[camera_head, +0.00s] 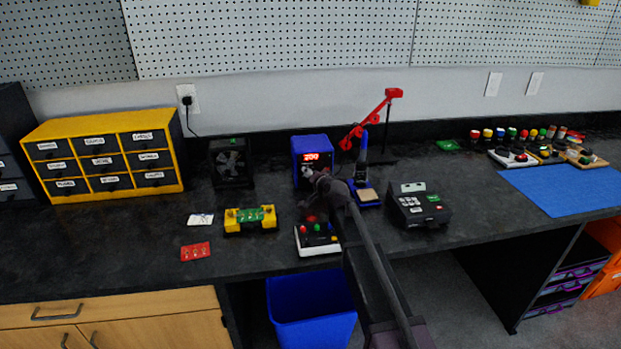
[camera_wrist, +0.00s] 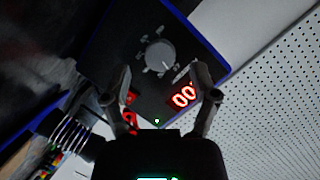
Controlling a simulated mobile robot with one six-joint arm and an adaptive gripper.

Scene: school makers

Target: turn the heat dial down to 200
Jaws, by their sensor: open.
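The blue-framed soldering station (camera_head: 310,147) stands at the back of the bench, with a lit red display (camera_head: 311,157) that looks like 200, though the digits are small. In the wrist view its dark front panel (camera_wrist: 125,40) shows the round grey heat dial (camera_wrist: 160,54) with pale marks around it. The display (camera_wrist: 184,96) shows there too, with 00 readable and the rest not clear. My gripper (camera_wrist: 162,78) is open and empty, its fingers spread in front of the panel. The dial appears just beyond and between the fingertips.
A blue soldering iron stand (camera_head: 367,191) and red helping arm (camera_head: 370,118) are close on the right. A black fan box (camera_head: 231,163) stands left. A white button box (camera_head: 318,240) and yellow circuit holder (camera_head: 250,219) lie in front. A black meter (camera_head: 418,208) is further right.

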